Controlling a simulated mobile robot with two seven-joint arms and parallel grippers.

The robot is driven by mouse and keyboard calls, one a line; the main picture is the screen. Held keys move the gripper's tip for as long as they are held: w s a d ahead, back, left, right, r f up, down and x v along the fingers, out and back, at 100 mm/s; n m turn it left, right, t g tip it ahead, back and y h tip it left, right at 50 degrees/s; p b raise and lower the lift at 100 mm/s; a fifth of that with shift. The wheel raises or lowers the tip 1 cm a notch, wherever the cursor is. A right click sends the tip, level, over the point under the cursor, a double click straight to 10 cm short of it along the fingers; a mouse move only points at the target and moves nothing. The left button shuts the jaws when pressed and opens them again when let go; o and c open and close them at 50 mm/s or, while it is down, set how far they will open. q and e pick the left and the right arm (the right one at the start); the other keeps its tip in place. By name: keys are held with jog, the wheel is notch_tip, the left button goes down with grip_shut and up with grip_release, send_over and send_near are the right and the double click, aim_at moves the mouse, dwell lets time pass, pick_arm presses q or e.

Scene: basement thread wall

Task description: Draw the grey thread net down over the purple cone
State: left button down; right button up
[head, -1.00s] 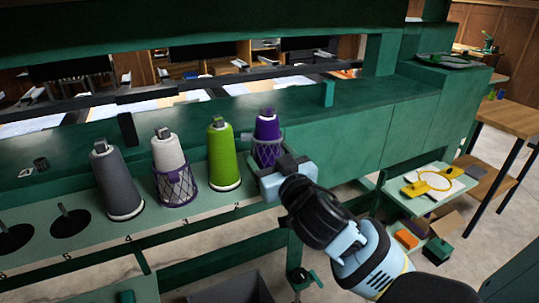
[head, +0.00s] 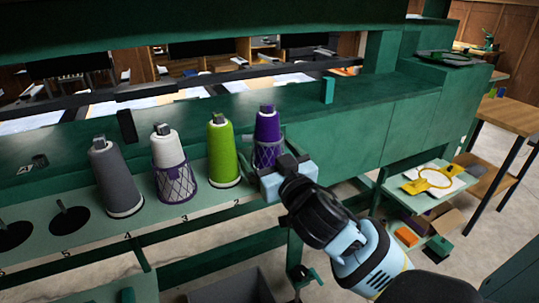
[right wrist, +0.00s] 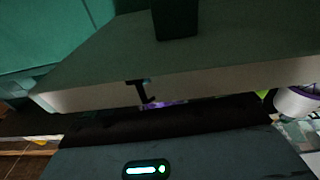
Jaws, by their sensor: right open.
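The purple cone (head: 267,125) stands at the right end of the row on the green shelf. The grey thread net (head: 266,154) is around its lower part, and the cone's upper part is bare. My right gripper (head: 274,176) is open at the net's lower front, close to the cone. It hides the cone's base and the net's lower edge, so I cannot tell whether the fingers touch the net. In the right wrist view only a small purple patch (right wrist: 150,103) shows, behind a dark edge. My left gripper is not in view.
A lime green cone (head: 222,150) stands just left of the purple one. Left of it are a white cone (head: 165,147) with a net around its lower part and a grey cone (head: 112,175). An empty holder (head: 70,220) is further left. A green upright (head: 327,90) stands behind right.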

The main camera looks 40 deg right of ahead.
jog(key=v, duration=0.8)
dwell(0.4)
